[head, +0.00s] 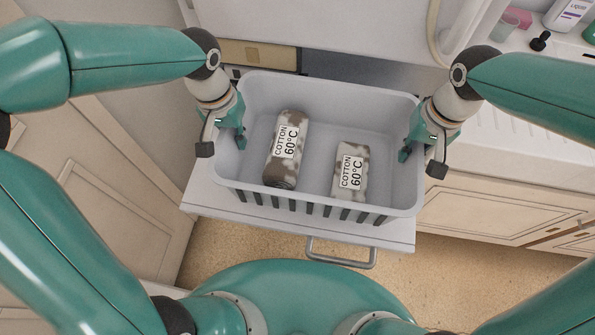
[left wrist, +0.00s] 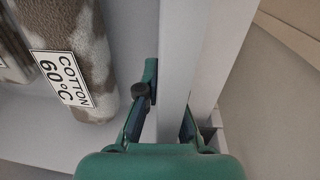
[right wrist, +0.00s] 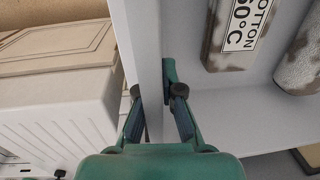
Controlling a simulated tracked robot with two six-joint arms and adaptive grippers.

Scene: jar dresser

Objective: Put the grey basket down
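The grey basket (head: 320,200) is level in the head view, above a pulled-out white surface with a metal handle. I cannot tell whether its bottom touches that surface.
The white pulled-out surface (head: 395,236) shows in front of the basket, with its handle (head: 340,262) below. A white counter with bottles (head: 567,14) is at upper right. Beige cabinets (head: 490,205) stand at right and left. Speckled floor (head: 440,280) shows below.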

